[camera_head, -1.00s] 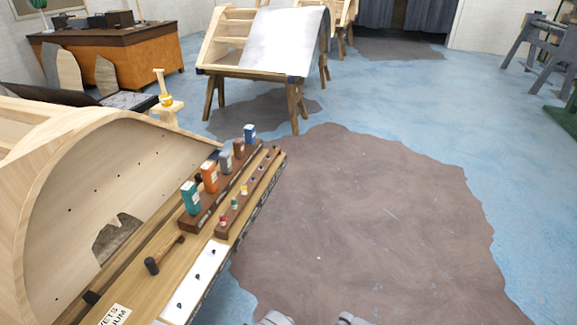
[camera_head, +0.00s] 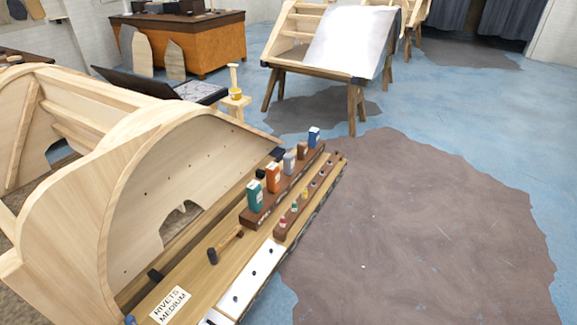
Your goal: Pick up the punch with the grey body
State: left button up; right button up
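A row of upright coloured blocks stands in a dark wooden rack (camera_head: 262,213) on the workbench. The grey-bodied one (camera_head: 289,163) sits between an orange one (camera_head: 272,177) and a brown one (camera_head: 303,151). A teal one (camera_head: 254,196) stands at the near end and a blue one (camera_head: 314,137) at the far end. A lower rack (camera_head: 290,228) beside it holds smaller pieces with red, green, yellow and dark tops, too small to tell in detail. Neither of my grippers is in view, and nothing touches the grey piece.
A hammer (camera_head: 226,243) lies on the bench near a white plate (camera_head: 262,263) and a "RIVETS MEDIUM" label (camera_head: 171,304). A large curved wooden bodyframe (camera_head: 120,190) rises left of the bench. The floor (camera_head: 420,230) to the right is clear.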

aim_at(288, 161)
jog(key=i+l, duration=0.2)
jog(key=i, duration=0.2)
jog(key=i+l+u, duration=0.65)
jog(key=i+l, duration=0.15)
jog(key=i+j+u, duration=0.1)
jog(key=i+u, duration=0.5)
